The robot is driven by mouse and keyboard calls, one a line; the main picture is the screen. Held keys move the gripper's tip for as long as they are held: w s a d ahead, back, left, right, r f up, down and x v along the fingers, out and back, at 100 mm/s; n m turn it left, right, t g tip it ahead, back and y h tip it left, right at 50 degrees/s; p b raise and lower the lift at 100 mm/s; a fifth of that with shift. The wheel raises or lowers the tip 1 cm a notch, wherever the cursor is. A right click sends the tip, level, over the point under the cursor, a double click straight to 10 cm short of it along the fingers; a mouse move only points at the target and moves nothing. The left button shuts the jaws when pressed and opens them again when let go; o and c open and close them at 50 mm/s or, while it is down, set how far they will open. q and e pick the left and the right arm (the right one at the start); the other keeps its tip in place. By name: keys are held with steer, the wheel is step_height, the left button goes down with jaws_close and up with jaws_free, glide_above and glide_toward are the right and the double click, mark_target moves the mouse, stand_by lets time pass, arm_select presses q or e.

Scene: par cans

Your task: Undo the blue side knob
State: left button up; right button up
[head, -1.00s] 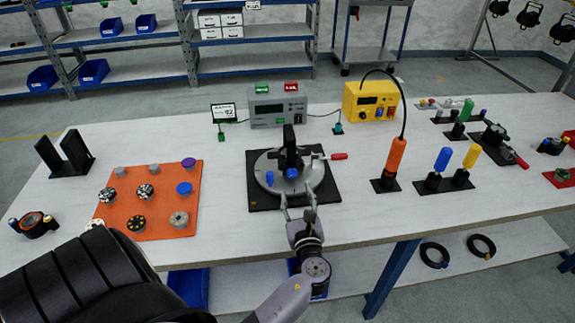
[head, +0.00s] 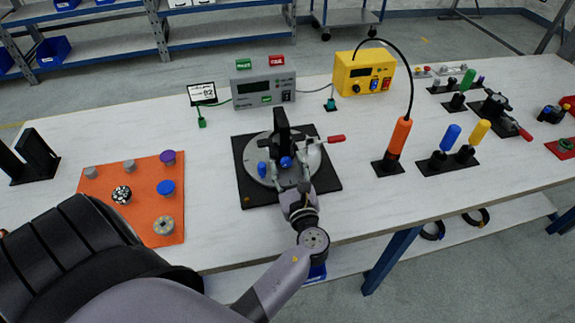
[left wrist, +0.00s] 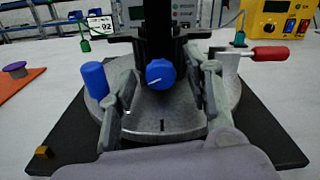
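A round turntable fixture (head: 255,177) on a black base plate (head: 325,183) stands mid-table with a black upright post (head: 282,128). A blue knob with a white line (left wrist: 160,74) sits low on the front of the post; in the head view this knob (head: 287,162) is just beyond my fingers. A second, blue cylindrical knob (left wrist: 95,80) stands on the left of the disc, outside my fingers. My left gripper (head: 291,176) is open. In the left wrist view its fingers (left wrist: 168,84) lie either side of the marked knob, with gaps showing. My right gripper is not in view.
A red-handled clamp (head: 336,139) sticks out right of the disc. Behind are a grey meter (head: 263,90) and a yellow supply (head: 364,74). An orange tool (head: 399,137) stands right. An orange mat (head: 140,203) with several knobs lies left.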

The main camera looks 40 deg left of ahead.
arm_select(q)
jaws_close()
steer(key=shift+f+n+b, duration=0.2)
steer(key=shift+n+b, duration=0.65)
steer(key=shift+n, duration=0.35)
steer(key=shift+n+b, duration=0.6)
steer(key=shift+n, duration=0.5)
steer(key=shift+a+r+n, duration=0.1)
steer(key=shift+r+n, duration=0.1)
steer(key=shift+n, duration=0.4)
jaws_free()
steer(key=shift+f, duration=0.1)
